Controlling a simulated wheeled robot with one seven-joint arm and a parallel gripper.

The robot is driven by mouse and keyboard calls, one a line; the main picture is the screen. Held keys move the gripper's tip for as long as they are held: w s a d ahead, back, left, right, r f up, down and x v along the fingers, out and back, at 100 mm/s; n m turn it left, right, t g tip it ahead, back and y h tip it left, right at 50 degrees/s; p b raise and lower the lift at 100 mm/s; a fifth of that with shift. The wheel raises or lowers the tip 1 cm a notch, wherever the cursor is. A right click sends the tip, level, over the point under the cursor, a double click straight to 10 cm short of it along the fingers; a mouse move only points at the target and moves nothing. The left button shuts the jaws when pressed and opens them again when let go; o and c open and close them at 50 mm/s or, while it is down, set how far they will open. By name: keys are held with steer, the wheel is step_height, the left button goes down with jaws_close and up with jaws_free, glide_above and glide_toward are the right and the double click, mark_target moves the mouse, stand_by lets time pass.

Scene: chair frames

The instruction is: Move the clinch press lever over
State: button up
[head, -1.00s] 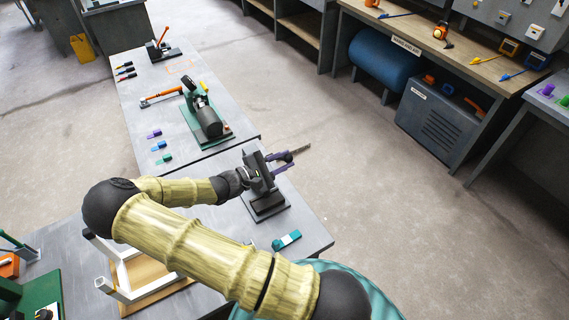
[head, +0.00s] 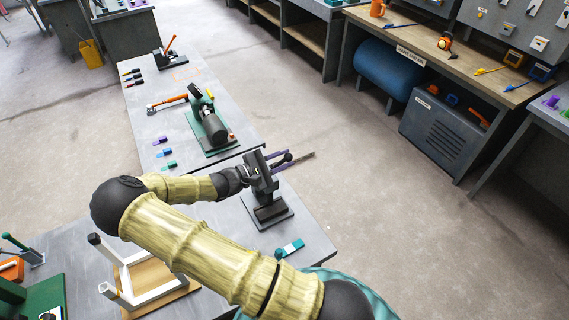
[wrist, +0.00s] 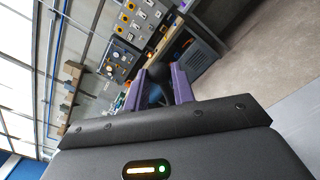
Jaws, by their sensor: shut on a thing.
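The clinch press is a dark grey upright body on a flat black base (head: 280,222) at the right edge of the near table. My gripper (head: 283,160) reaches over the top of the press, with its purple fingers pointing right, past the table edge. The fingers are shut around the lever, whose dark round knob (head: 288,157) shows at them. In the wrist view my gripper (wrist: 162,80) has the dark knob (wrist: 157,71) between its purple fingers. Most of the lever's shaft is hidden by my gripper. A thin grey-brown strip sticks out beyond the fingers.
A teal-and-white piece (head: 289,249) lies near the press. A white-legged wooden frame (head: 150,283) stands left, below my arm. A green-based machine (head: 213,132) and an orange-handled hammer (head: 168,102) lie on the farther table. The floor right of the press is clear.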

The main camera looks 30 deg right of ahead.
steer(key=shift+w+r, duration=0.5)
steer(key=shift+w, duration=0.2)
steer(key=shift+w+r, duration=0.3)
steer(key=shift+w, duration=0.3)
steer(key=shift+w+r, duration=0.25)
steer(key=shift+w, duration=0.3)
steer(key=o, duration=0.9)
steer(key=shift+w, duration=0.1)
steer(key=shift+c, duration=0.2)
steer(key=shift+a, duration=0.1)
